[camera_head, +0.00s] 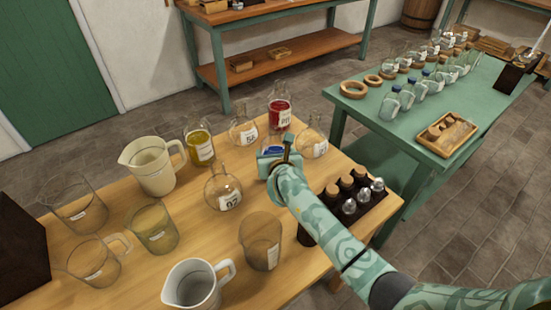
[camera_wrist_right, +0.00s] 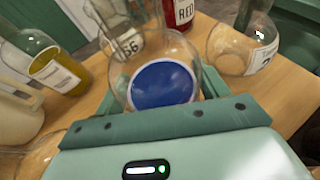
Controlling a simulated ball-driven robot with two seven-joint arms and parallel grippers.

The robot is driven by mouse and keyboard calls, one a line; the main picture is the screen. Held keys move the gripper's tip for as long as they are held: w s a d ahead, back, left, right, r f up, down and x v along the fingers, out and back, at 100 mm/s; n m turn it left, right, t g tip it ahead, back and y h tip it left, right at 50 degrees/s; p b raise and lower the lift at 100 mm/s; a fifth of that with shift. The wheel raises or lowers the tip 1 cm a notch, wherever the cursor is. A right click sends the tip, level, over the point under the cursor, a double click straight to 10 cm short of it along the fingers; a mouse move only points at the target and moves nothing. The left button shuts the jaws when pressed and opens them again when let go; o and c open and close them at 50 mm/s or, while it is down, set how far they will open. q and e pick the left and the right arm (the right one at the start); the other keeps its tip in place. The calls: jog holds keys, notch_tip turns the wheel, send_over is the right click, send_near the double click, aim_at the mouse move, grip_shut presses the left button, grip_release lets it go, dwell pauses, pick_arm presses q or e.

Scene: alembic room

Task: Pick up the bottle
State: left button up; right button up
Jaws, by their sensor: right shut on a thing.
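A clear round glass bottle with a blue label (camera_wrist_right: 165,84) stands in front of my right gripper, between its fingers, in the right wrist view. In the head view my right gripper (camera_head: 273,158) is over the middle of the wooden table (camera_head: 120,215), and only a little of the bottle's blue label (camera_head: 272,150) shows; the rest is hidden by the gripper and wrist. The right gripper is shut on this bottle. I cannot tell whether the bottle touches the table. My left gripper is not in view.
Close around stand a round flask (camera_head: 223,192), flask 56 (camera_head: 243,130), a red bottle (camera_head: 279,112), a yellow-green bottle (camera_head: 200,145) and another clear flask (camera_head: 314,140). A dark rack of stoppers (camera_head: 350,212) is at right. Jugs and beakers fill the left and front.

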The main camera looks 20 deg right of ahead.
jog(key=shift+r, duration=0.2)
jog(key=shift+r+p, duration=0.55)
jog(key=shift+r, duration=0.65)
jog(key=s+r+p, duration=0.1)
jog(key=r, duration=0.1)
jog(key=s+r+p, duration=0.1)
jog(key=s+r, duration=0.1)
jog(key=s+r+p, duration=0.1)
jog(key=r, duration=0.1)
jog(key=shift+s+d+r, duration=0.15)
jog(key=shift+s+r, duration=0.15)
jog(key=shift+s, duration=0.1)
jog(key=p, duration=0.3)
send_near(280, 135)
jog(key=shift+s+d+r, duration=0.2)
jog(key=shift+s+d, duration=0.05)
jog(key=shift+s, duration=0.25)
jog(key=shift+s+d+r, duration=0.2)
jog(key=shift+s+d, duration=0.05)
jog(key=shift+s, duration=0.25)
jog(key=shift+s+d+r, duration=0.2)
jog(key=shift+s, duration=0.25)
